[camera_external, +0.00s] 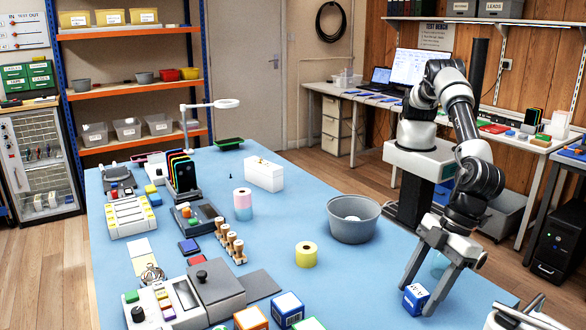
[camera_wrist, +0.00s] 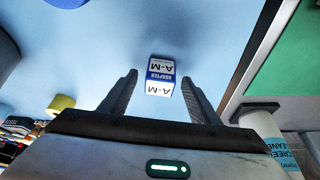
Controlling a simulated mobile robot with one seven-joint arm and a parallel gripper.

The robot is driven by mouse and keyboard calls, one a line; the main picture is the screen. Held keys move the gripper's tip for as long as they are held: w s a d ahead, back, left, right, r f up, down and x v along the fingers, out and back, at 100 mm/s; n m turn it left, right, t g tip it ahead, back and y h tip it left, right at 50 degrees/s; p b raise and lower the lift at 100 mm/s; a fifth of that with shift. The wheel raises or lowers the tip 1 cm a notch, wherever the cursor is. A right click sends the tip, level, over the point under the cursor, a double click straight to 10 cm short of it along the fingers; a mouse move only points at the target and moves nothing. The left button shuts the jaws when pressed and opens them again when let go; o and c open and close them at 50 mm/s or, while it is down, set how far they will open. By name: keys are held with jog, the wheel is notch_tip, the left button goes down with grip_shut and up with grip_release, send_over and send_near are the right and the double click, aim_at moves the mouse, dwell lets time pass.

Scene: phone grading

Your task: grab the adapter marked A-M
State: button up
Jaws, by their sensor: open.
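The adapter marked A-M is a small blue and white box (camera_external: 415,299) on the light blue table top near its right edge. In the wrist view the box (camera_wrist: 160,76) shows "ADAPTER" and "A-M" on its faces, between and just beyond the fingertips. My gripper (camera_external: 433,300) is open, pointing down, with its fingers around or close beside the box. In the wrist view my gripper (camera_wrist: 161,82) has a clear gap on either side of the box. I cannot tell from these views whether a finger touches it.
A grey bowl (camera_external: 353,226) and a yellow roll (camera_external: 306,254) stand left of my gripper. Other small boxes, a blue one (camera_external: 287,308) and an orange one (camera_external: 251,318), sit at the front edge. A white bottle (camera_wrist: 262,122) is at right in the wrist view.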

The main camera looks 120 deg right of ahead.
jog(key=shift+w+f, duration=0.3)
jog(key=shift+f, duration=0.35)
jog(key=shift+d, duration=0.1)
jog(key=c, duration=1.1)
